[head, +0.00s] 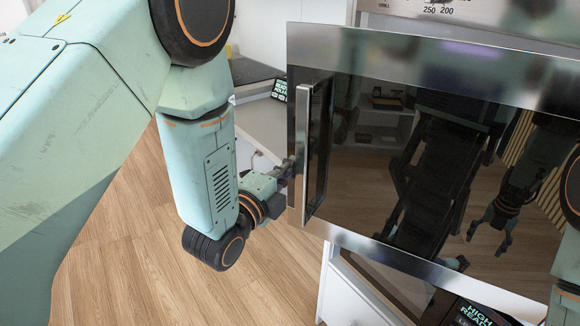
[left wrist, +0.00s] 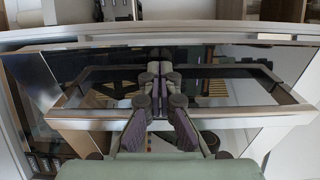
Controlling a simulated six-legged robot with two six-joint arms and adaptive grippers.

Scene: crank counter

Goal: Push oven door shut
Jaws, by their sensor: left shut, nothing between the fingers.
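The oven door (head: 420,170) fills the right of the head view, with dark reflective glass in a steel frame. Its left edge juts out past the control panel, so it appears partly open. A long steel handle (head: 303,150) runs along its left side. My left gripper (head: 290,168) is shut and empty, its tips at the door's left edge beside the handle; contact cannot be told. In the left wrist view the shut fingers (left wrist: 158,88) point at the door glass (left wrist: 225,85), and the handle bar (left wrist: 255,112) crosses behind them. My right gripper shows only as a reflection.
The control panel (head: 450,12) is above the door. A pale counter (head: 260,125) with a dark hob (head: 250,72) lies behind my left forearm. A white drawer front (head: 350,295) is below the door. The wooden floor (head: 150,260) is clear.

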